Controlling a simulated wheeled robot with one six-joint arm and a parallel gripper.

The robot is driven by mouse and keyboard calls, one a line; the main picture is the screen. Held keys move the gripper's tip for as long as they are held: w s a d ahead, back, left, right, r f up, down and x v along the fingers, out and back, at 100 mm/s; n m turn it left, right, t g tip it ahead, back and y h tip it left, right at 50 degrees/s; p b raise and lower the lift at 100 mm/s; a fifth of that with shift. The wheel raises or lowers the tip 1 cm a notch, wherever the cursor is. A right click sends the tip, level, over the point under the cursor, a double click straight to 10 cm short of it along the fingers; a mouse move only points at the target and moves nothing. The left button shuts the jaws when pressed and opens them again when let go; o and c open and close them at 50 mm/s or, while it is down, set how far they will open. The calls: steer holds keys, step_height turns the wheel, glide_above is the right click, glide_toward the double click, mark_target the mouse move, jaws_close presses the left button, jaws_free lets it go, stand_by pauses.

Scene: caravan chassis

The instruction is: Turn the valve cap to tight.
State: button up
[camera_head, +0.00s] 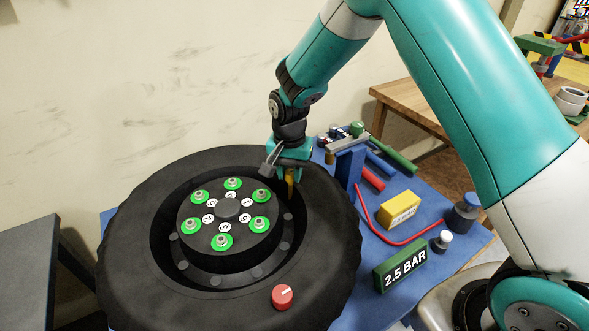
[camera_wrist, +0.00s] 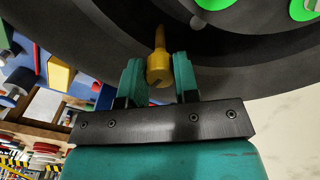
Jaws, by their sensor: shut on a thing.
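The yellow valve cap (camera_wrist: 159,70) sits on a thin yellow stem at the inner rim of the big black wheel (camera_head: 125,235). It has a dark mark on its end. My gripper (camera_wrist: 159,75) is shut on the cap, with one teal finger on each side of it. In the head view my gripper (camera_head: 289,172) reaches down at the far right side of the wheel's hub, with the yellow cap (camera_head: 290,180) partly hidden below it.
Several green-ringed studs surround the hub (camera_head: 228,208). To the right, a blue table (camera_head: 440,228) holds a green "2.5 BAR" block (camera_head: 400,266), a yellow block (camera_head: 399,210), a red hose and bottles. A pale wall stands behind the wheel.

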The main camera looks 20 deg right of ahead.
mark_target(291, 172)
steer(key=shift+w+d, duration=0.15)
steer(key=o, duration=0.9)
steer(key=shift+r, duration=0.1)
step_height(291, 172, up, 17)
steer(key=shift+r+b, duration=0.15)
steer(key=shift+b, duration=0.9)
steer(key=s+a+n+y, duration=0.1)
steer(key=s+n, duration=0.3)
steer(key=s, duration=0.5)
steer(key=s+a+r+n+y, duration=0.1)
steer(key=s+n, duration=0.4)
steer(key=s, duration=0.5)
steer(key=s+a+r+n+y, duration=0.1)
steer(key=s+n, duration=0.3)
steer(key=s, duration=0.6)
steer(key=shift+s+a+n+y, duration=0.2)
steer(key=shift+n+y, duration=0.2)
steer(key=shift+y, duration=0.2)
